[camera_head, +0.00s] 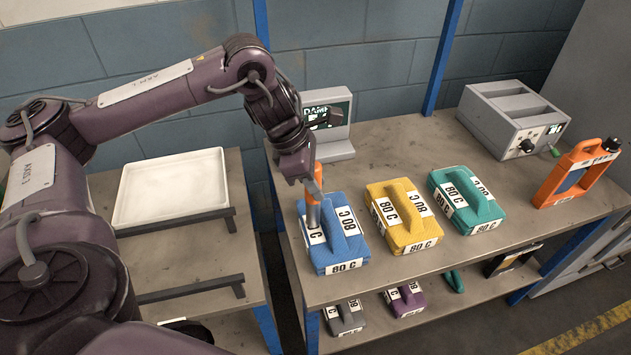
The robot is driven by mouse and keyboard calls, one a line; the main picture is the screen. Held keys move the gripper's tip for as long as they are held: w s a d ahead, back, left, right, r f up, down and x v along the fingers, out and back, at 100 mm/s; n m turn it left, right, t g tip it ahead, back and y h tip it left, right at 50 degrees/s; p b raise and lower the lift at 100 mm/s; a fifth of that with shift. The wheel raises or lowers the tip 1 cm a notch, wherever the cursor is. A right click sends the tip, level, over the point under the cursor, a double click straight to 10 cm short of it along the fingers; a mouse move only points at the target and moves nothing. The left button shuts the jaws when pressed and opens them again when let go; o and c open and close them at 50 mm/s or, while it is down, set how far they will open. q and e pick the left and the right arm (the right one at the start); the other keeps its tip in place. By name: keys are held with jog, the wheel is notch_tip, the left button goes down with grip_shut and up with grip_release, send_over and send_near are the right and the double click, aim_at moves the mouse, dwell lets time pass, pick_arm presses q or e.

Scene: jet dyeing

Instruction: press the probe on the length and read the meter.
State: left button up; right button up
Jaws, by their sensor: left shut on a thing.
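My left gripper (313,190) reaches down from the left and is shut on an orange probe (318,174). The probe is upright, and its lower end is at the left part of the blue length (346,246), which is labelled 80 C. I cannot tell whether the tip touches it. A yellow length (409,238) and a green length (477,212), also marked 80 C, stand to the right. Behind my gripper is a pale meter (337,147) with a dark screen reading "DAMP"; my arm hides part of it. My right gripper is not in view.
A white tray (170,188) lies on the left table. More grey and purple blocks (404,301) sit on the lower shelf.

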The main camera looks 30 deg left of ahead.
aim_at(320, 165)
pick_arm(q)
jog(key=shift+r+p, duration=2.4)
jog(key=shift+r, duration=1.1)
